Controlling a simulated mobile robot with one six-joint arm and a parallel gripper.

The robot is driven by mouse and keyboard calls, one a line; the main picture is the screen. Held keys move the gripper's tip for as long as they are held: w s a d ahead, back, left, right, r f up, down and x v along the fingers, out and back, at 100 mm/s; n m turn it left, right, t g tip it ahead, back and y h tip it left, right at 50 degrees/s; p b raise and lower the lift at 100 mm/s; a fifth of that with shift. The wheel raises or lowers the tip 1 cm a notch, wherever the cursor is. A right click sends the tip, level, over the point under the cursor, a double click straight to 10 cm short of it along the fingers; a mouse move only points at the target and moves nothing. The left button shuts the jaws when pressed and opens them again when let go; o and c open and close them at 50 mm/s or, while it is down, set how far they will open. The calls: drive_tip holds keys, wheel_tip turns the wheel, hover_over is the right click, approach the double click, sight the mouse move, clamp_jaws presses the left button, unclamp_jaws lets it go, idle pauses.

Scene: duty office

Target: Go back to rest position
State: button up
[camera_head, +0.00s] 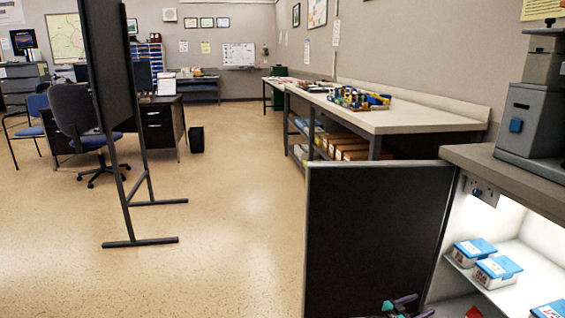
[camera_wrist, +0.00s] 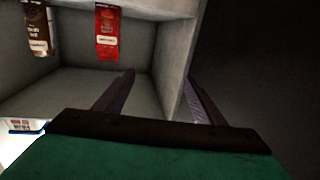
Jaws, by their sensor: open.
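My gripper (camera_head: 402,303) shows at the bottom edge of the head view, low in front of the dark panel and left of the lit shelf unit. In the wrist view my gripper (camera_wrist: 161,78) is open, its two dark fingers apart. No held object shows between them. The left finger overlaps a pale shelf compartment (camera_wrist: 85,88) in the picture. The right finger lies against the dark area beyond the compartment's side wall (camera_wrist: 175,65). I cannot tell whether either finger touches the wall. Most of my arm is out of view.
The dark panel (camera_head: 370,240) stands beside the lit shelf (camera_head: 475,268), which holds blue-lidded boxes (camera_head: 497,271). A red packet (camera_wrist: 108,32) and a brown packet (camera_wrist: 37,28) show in the compartment. A long workbench (camera_head: 400,118) stands behind. The floor (camera_head: 235,215) left of the panel is clear.

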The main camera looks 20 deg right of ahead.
drive_tip(key=w+a+r+n+t+y+p, duration=0.1)
drive_tip(key=w+a+r+p, duration=0.2)
drive_tip(key=a, duration=0.5)
drive_tip(key=w+a+r+y+p, duration=0.1)
drive_tip(key=w+a+p, duration=0.1)
drive_tip(key=a+p, duration=0.5)
drive_tip(key=w+a+r+n+t+y+p, duration=0.1)
drive_tip(key=w+a+r+p, duration=0.15)
drive_tip(key=a, duration=0.75)
drive_tip(key=s+a+r+n+g+y+p, duration=0.2)
drive_tip(key=s+a+n+y+p, duration=0.2)
drive_tip(key=s+a, duration=0.5)
drive_tip(key=s+a+r+n+g+y+p, duration=0.2)
drive_tip(key=s+a+n+y+p, duration=0.3)
drive_tip(key=a, duration=1.7)
drive_tip(key=s+a+r+n+g+y+p, duration=0.2)
drive_tip(key=s+a+n+y+p, duration=0.3)
drive_tip(key=s+a, duration=1)
drive_tip(key=shift+a+r+n+y, duration=0.15)
drive_tip(key=shift+a+n+y, duration=0.35)
drive_tip(key=shift+n, duration=0.8)
drive_tip(key=shift+c, duration=0.3)
